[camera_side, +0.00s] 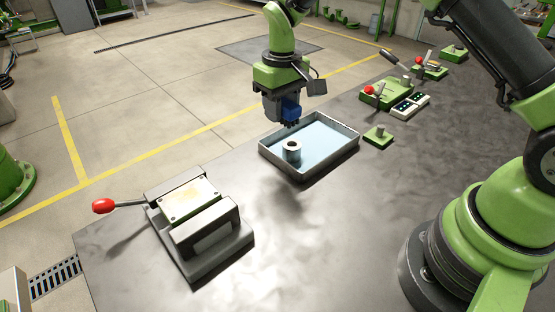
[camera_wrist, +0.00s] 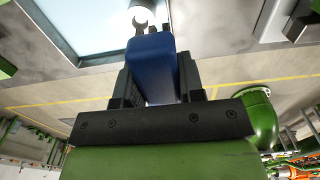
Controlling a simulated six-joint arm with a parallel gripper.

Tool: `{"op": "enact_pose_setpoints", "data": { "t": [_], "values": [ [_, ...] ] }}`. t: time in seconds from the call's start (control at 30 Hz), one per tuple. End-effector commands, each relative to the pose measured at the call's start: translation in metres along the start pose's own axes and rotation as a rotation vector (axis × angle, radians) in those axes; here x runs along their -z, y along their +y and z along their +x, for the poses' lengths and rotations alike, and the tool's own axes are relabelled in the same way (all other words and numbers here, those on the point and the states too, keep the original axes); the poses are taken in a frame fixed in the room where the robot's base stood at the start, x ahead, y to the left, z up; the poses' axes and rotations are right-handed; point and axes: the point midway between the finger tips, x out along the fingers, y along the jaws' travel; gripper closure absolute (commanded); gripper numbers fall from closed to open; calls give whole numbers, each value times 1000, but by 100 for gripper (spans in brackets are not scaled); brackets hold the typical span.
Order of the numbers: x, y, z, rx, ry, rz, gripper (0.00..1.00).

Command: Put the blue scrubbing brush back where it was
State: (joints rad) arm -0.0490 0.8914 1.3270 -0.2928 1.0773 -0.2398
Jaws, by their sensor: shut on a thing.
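My gripper (camera_side: 282,112) is shut on the blue scrubbing brush (camera_side: 291,106), which hangs with its dark end down. In the side view they are above the back left part of a grey metal tray (camera_side: 335,163) with a light blue floor. The brush appears clear of the tray. In the wrist view the blue brush body (camera_wrist: 152,68) sits between the dark jaws of my gripper (camera_wrist: 153,80). Its sides are partly hidden by the jaws.
A pale hollow cylinder (camera_side: 292,150) stands in the tray's near left part. A vise (camera_side: 208,235) with a red-knobbed handle is at the table's front left. A small green block (camera_side: 378,136) is right of the tray. Green clamps (camera_side: 386,94) and a switch box (camera_side: 410,105) stand farther back.

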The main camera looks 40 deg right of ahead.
Motion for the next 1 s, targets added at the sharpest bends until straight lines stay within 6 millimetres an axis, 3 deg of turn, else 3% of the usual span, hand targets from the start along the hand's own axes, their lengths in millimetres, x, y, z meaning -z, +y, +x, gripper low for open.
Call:
{"op": "enact_pose_setpoints", "data": {
  "t": [0.1,0.3,0.6,1.0],
  "values": [
    [-16,-42,9,0,-4,-13,86],
    [-38,-82,21,1,-1,-4,86],
    [-42,-87,71,0,-1,0,86],
    [-42,-87,119,1,1,0,86]
  ]
}}
